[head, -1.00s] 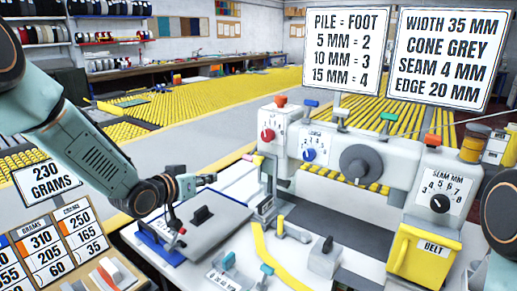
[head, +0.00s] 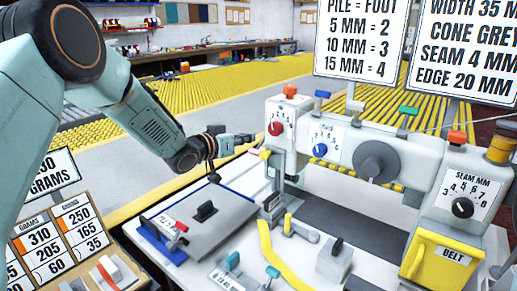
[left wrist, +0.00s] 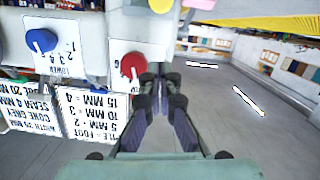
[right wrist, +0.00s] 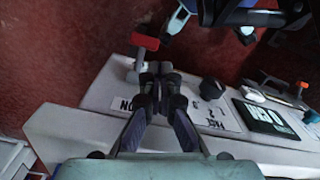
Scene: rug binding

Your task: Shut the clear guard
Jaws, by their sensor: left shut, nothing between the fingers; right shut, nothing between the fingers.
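The clear guard is hard to make out; a faint see-through panel (head: 246,176) seems to stand at the left end of the white machine (head: 400,172), beside a yellow knob (head: 265,154). I cannot tell how far open it is. My left gripper (head: 252,138) is shut and empty, just left of the machine's red dial (head: 276,128), above the table. My right gripper (right wrist: 160,68) is shut and empty near a red-handled lever (right wrist: 145,41) in the right wrist view.
A grey plate with a black handle (head: 206,211) lies on the table left of the machine. Sign boards (head: 360,38) rise behind the machine.

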